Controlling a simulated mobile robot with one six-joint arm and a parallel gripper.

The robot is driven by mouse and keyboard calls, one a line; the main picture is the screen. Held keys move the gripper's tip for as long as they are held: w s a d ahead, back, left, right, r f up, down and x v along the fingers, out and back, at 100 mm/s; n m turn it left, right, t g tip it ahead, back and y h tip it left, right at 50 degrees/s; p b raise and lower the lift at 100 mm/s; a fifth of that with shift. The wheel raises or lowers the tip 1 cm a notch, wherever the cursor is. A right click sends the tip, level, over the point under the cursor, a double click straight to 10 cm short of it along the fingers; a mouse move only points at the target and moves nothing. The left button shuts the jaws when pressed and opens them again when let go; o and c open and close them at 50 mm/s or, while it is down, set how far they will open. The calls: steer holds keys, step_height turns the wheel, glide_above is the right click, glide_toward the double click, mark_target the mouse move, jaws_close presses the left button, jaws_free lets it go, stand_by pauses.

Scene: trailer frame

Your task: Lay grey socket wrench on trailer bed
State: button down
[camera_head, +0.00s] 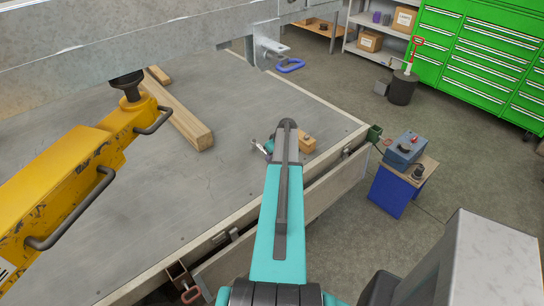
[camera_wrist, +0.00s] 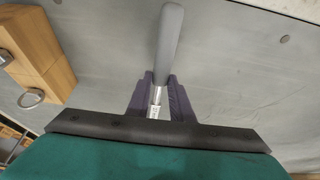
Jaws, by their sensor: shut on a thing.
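In the wrist view the grey socket wrench (camera_wrist: 170,45) points away from my gripper, its grey handle at the far end and a bright metal shaft between the fingers. My gripper (camera_wrist: 158,98) is shut on that shaft with two dark purple fingers. The grey trailer bed (camera_wrist: 235,60) lies beneath; I cannot tell whether the wrench touches it. In the head view my arm reaches over the right part of the trailer bed (camera_head: 150,210) and hides most of my gripper. A small shiny piece (camera_head: 259,147) shows left of my wrist, too small to identify.
A wooden block (camera_head: 307,143) with a metal ring (camera_wrist: 31,98) stands on the bed close to my wrist. A long timber (camera_head: 185,120) and a yellow jack (camera_head: 75,175) occupy the left. A steel beam (camera_head: 130,45) crosses above the bed. The middle of the bed is clear.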

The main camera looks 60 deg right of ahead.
steer(key=shift+f+b, duration=1)
stand_by(0.6)
steer(key=c, duration=0.8)
jaws_free()
steer(key=shift+o, duration=0.2)
steer(key=o, duration=0.6)
steer(key=shift+c, duration=0.2)
steer(key=b+v, duration=0.4)
steer(key=v, duration=0.9)
steer(key=shift+r, duration=0.35)
steer(key=shift+s+a, duration=0.1)
